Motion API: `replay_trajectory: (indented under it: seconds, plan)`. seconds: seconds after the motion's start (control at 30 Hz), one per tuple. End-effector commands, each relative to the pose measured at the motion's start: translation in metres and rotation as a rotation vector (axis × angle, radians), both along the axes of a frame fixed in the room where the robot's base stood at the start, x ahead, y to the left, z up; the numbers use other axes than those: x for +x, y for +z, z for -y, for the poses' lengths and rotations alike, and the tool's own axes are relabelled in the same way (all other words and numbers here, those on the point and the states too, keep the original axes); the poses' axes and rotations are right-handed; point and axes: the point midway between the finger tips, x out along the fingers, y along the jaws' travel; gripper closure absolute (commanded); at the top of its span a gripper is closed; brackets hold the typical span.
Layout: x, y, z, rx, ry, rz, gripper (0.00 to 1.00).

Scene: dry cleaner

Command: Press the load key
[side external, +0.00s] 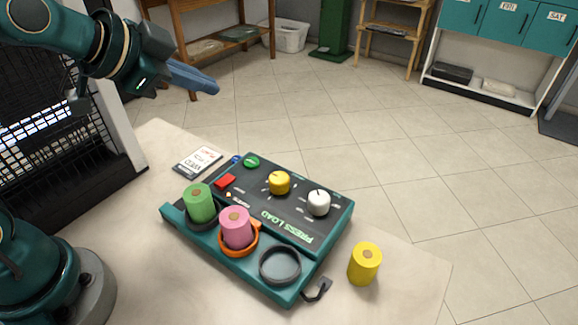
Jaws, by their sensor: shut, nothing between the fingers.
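A teal control box with a dark panel (268,207) stands on the table and bears the lettering "PRESS LOAD" along its front right edge. The panel carries a green round button (251,161), a red rectangular key (225,181), a yellow knob (279,183) and a white knob (319,203). I cannot read which of these is the load key; the small markings are too blurred. My gripper (208,84) is shut and empty, raised in the air at the upper left, well apart from the box.
On the box's front ledge, a green spool (199,203) and a pink spool (236,228) stand in rings beside an empty dark ring (280,265). A yellow spool (365,263) stands on the table (405,277) at right. A printed card (198,161) lies behind the box.

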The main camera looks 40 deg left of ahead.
Motion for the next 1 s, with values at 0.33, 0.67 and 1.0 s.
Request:
replay_trajectory:
  seconds: [0.33, 0.67, 1.0]
  plan:
    - [0.058, -0.045, -0.025, 0.151, -0.023, -0.021, 1.0]
    - [0.059, -0.079, -0.03, 0.14, -0.011, -0.11, 1.0]
    - [0.059, -0.079, -0.03, 0.139, -0.01, -0.111, 1.0]
